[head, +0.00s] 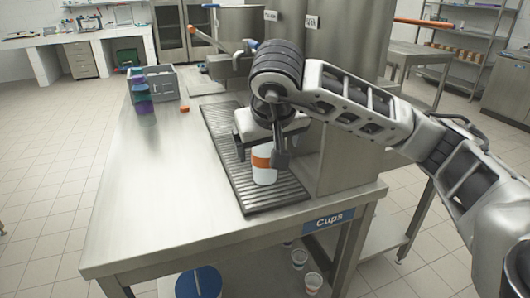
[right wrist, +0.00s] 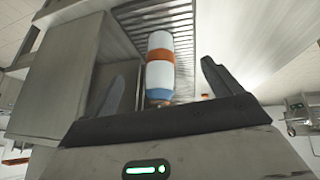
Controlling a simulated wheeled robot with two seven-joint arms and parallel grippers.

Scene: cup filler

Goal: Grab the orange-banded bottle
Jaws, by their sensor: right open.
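The orange-banded bottle (head: 264,172) is white with an orange band and stands upright on the ribbed black drip tray (head: 236,178) in the head view. My right gripper (head: 262,150) is at the bottle's upper part and hides its top. In the right wrist view the bottle (right wrist: 160,62) shows its orange band and a blue part nearer the camera. It lies between the two open fingers of the right gripper (right wrist: 168,82), with visible gaps on both sides. My left gripper is not in view.
A steel dispenser (head: 350,90) stands just right of the tray. A grey crate (head: 160,82) and stacked purple and green cups (head: 141,95) are at the table's back left. The steel table (head: 160,190) is clear at its front left.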

